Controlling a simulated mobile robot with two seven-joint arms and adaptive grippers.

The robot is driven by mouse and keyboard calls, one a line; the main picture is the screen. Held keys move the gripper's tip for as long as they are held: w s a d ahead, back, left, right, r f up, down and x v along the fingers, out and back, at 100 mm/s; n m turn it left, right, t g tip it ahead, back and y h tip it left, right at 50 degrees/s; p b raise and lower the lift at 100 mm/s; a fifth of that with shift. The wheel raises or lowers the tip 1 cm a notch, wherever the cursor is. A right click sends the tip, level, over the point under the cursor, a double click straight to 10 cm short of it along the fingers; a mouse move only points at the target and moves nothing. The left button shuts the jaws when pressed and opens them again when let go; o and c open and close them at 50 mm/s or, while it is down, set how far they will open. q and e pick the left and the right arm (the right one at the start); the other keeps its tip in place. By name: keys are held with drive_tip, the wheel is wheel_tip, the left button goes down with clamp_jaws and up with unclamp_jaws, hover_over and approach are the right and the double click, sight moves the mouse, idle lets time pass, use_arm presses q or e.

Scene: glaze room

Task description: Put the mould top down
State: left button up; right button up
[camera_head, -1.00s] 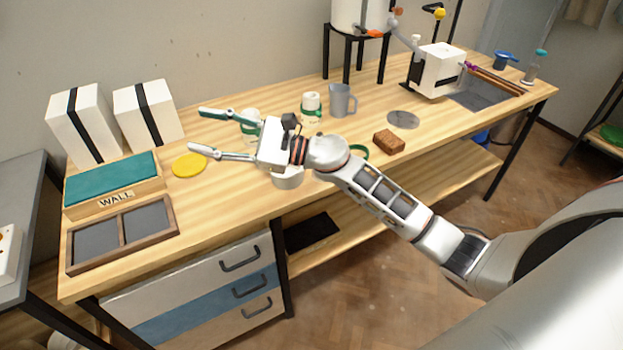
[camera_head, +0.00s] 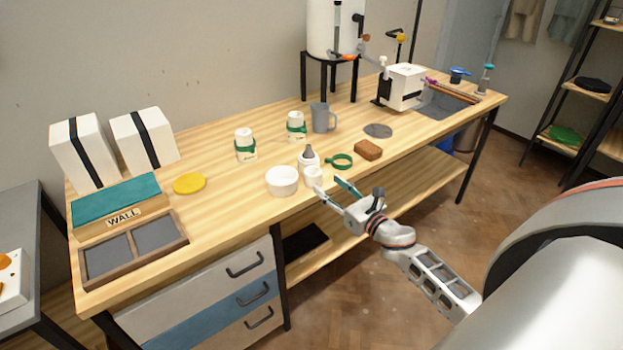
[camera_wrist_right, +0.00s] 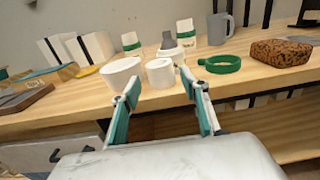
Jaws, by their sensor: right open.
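Two white blocks, each with a black band, stand side by side at the back left of the bench; they look like plaster moulds, the left one (camera_head: 73,155) and the right one (camera_head: 130,145). I cannot tell which piece is the mould top. My right gripper (camera_head: 328,186) is open and empty at the bench's front edge, beside a small white cup (camera_head: 313,178). In the right wrist view the open fingers (camera_wrist_right: 157,82) point toward that cup (camera_wrist_right: 160,73), with a white bowl (camera_wrist_right: 123,70) to its left. My left gripper is not in view.
A dark-nozzled bottle (camera_head: 308,156), a green ring (camera_head: 340,161) and a brown sponge (camera_head: 368,149) are near the gripper. Two green-banded jars (camera_head: 245,147) and a grey mug (camera_head: 321,118) stand behind.

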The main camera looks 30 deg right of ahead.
sight(316, 177)
drive_tip(key=w, duration=0.4)
drive_tip(key=w+p, duration=0.1)
drive_tip(key=w, duration=0.2)
drive_tip(key=shift+a+r, duration=0.3)
drive_tip(key=c, duration=1)
drive_tip(key=shift+r, duration=0.1)
